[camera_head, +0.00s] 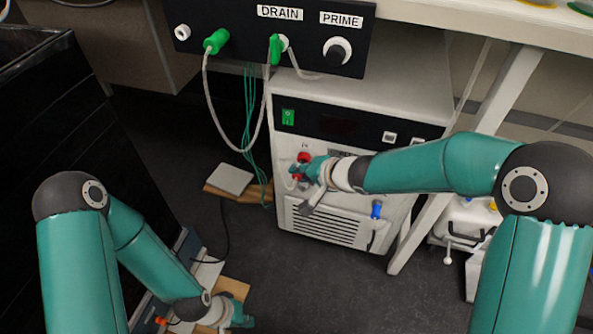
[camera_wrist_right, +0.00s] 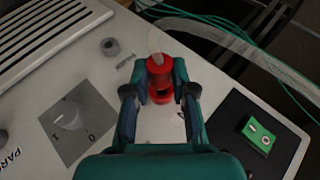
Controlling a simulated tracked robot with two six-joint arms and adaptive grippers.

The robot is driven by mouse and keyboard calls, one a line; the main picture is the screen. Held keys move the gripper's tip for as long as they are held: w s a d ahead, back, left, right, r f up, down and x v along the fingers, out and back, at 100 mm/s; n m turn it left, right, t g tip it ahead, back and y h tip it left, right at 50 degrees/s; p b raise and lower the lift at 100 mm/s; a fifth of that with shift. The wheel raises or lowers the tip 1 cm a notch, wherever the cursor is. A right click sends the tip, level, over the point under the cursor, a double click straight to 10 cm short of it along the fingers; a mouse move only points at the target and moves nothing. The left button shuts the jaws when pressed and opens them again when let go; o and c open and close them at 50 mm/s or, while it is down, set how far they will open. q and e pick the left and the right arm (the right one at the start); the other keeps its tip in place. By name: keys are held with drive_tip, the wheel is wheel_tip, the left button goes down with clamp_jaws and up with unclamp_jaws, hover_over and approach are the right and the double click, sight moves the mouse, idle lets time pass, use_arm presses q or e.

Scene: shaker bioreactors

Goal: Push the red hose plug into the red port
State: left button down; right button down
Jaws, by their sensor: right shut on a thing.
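The red hose plug (camera_wrist_right: 159,72) is between the fingers of my right gripper (camera_wrist_right: 160,88) in the right wrist view, with a pale hose at its far end. The gripper is shut on it. In the head view, the red plug (camera_head: 303,157) and my right gripper (camera_head: 304,170) are at the front of the white unit. The red port cannot be told apart from the plug, so whether they touch is unclear. My left gripper (camera_head: 241,315) is low at the bottom of the head view, away from the plug; its finger opening is unclear.
The white unit (camera_head: 350,92) has a green switch (camera_head: 288,117) and a blue fitting (camera_head: 376,209). Above it, a black panel (camera_head: 262,38) carries green plugs with looping hoses. A white table leg (camera_head: 455,160) stands to the right. Dark floor lies in front.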

idle(0.8)
drive_tip(key=shift+w+d+p, duration=0.2)
drive_tip(key=shift+w+p, duration=0.35)
drive_tip(key=shift+p, duration=0.65)
drive_tip(key=shift+w+d+p, duration=0.15)
drive_tip(key=shift+w+p, duration=0.4)
drive_tip(key=shift+p, duration=0.6)
idle(1.2)
drive_tip(key=c, duration=0.9)
unclamp_jaws()
drive_tip(key=v, duration=1.2)
drive_tip(key=shift+f, duration=0.1)
